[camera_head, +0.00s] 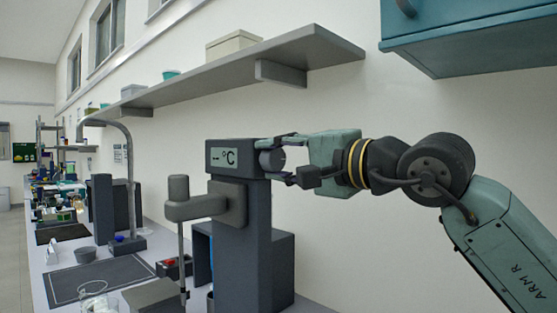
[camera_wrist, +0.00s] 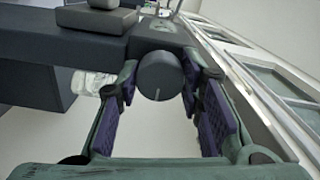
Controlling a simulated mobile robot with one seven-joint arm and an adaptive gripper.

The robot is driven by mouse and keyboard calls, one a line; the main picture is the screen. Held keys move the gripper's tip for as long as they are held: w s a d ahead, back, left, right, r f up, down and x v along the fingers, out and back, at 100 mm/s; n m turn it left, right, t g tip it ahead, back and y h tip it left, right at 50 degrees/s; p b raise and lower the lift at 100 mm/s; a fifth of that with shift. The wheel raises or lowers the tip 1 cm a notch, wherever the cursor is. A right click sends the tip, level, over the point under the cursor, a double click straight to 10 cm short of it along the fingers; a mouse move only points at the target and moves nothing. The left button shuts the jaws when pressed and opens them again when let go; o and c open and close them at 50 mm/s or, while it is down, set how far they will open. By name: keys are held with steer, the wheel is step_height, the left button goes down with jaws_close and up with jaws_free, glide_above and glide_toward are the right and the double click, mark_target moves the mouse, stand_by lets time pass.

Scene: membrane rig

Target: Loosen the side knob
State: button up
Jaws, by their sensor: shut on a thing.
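The side knob (camera_head: 271,160) is a dark grey round knob on the right side of the rig's upright column (camera_head: 243,240). In the wrist view the knob (camera_wrist: 160,77) faces me, with a thin mark line on its face. My gripper (camera_head: 279,160) reaches in from the right, with one finger above and one below the knob. In the wrist view my gripper (camera_wrist: 161,82) has its fingertips on either side of the knob, shut on it. A display (camera_head: 223,157) on the rig's head reads "--°C".
A grey clamp arm with a thin rod (camera_head: 182,230) stands left of the column. A long shelf (camera_head: 220,76) hangs above, and a teal cabinet (camera_head: 470,38) is at upper right. A beaker (camera_head: 97,300) and a dark mat (camera_head: 98,280) are on the bench at left.

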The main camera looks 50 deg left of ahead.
steer(key=shift+s, duration=0.1)
stand_by(0.4)
steer(key=o, duration=1.2)
steer(key=shift+c, duration=0.2)
steer(key=w+d, duration=0.1)
steer(key=d, duration=1.1)
steer(key=shift+w, duration=0.2)
